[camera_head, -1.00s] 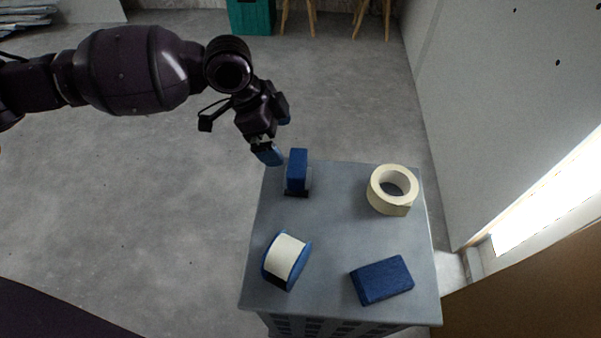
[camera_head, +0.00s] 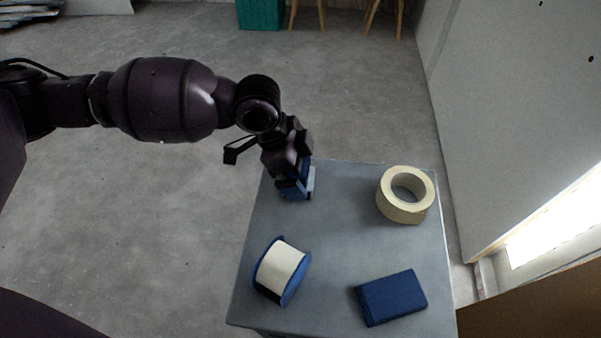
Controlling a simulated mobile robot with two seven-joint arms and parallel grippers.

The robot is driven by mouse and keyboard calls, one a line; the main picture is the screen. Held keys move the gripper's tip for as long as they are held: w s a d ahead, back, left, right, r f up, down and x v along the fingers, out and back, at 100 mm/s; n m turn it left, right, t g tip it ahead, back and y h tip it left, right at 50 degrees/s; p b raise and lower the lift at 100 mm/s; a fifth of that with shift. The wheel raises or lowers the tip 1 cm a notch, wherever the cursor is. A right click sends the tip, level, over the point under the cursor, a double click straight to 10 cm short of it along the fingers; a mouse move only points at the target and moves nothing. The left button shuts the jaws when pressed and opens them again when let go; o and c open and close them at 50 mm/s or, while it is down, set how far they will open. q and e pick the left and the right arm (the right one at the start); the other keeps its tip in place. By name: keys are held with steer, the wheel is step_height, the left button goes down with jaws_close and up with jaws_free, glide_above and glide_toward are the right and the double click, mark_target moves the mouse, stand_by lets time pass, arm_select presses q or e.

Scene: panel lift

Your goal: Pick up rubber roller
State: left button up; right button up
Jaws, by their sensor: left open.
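A small blue upright piece on a dark base, which I take for the rubber roller (camera_head: 300,191), stands at the back left corner of the grey-topped stand (camera_head: 345,245). My left gripper (camera_head: 293,182) reaches down over it from above and hides most of it. The jaws are open around or right beside the piece; I cannot tell which, nor whether they touch it. My right gripper is not in view.
A cream tape roll (camera_head: 419,210) lies at the back right of the top. A blue spool with a white band (camera_head: 280,270) is at the front left, and a blue block (camera_head: 391,298) at the front right. The middle is clear. A pale wall (camera_head: 510,110) rises to the right.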

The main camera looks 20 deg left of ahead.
arm_select(q)
steer(key=shift+r, duration=0.15)
steer(key=c, duration=0.9)
steer(key=shift+o, duration=0.2)
